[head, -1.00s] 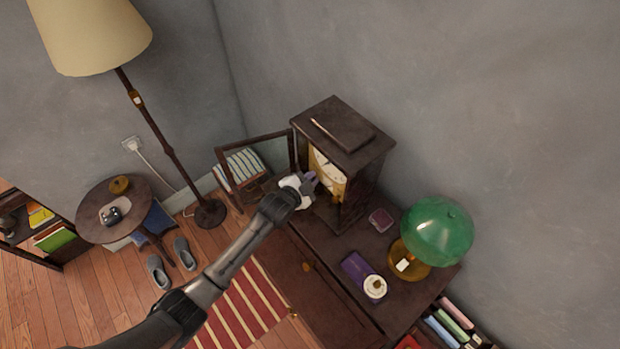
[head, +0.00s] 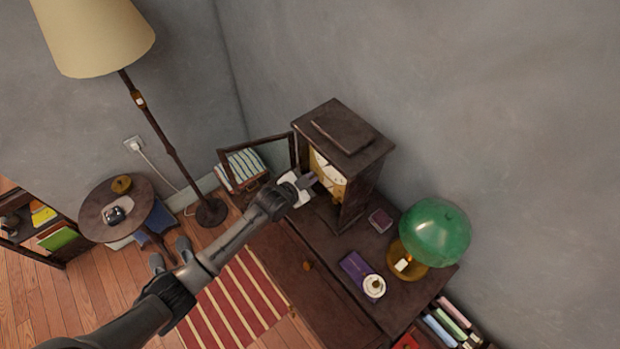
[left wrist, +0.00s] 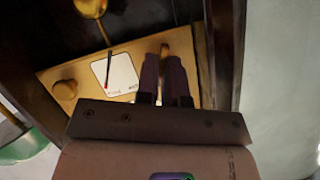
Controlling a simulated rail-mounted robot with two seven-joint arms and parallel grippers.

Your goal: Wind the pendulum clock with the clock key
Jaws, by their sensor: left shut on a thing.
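The dark wooden pendulum clock (head: 348,146) stands on the cabinet, its glazed door (head: 256,141) swung open to the left. Its gold face panel (head: 327,178) with a white dial also shows in the left wrist view (left wrist: 140,98), with a gold pendulum bob (left wrist: 90,7) at the top edge. My left gripper (head: 311,181) is at the open front of the clock. In the left wrist view its fingers (left wrist: 165,72) are shut on a small brass piece, apparently the clock key (left wrist: 165,49), in front of the panel. Whether the key touches the panel is unclear. My right gripper is out of view.
The open door stands close beside my left gripper.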

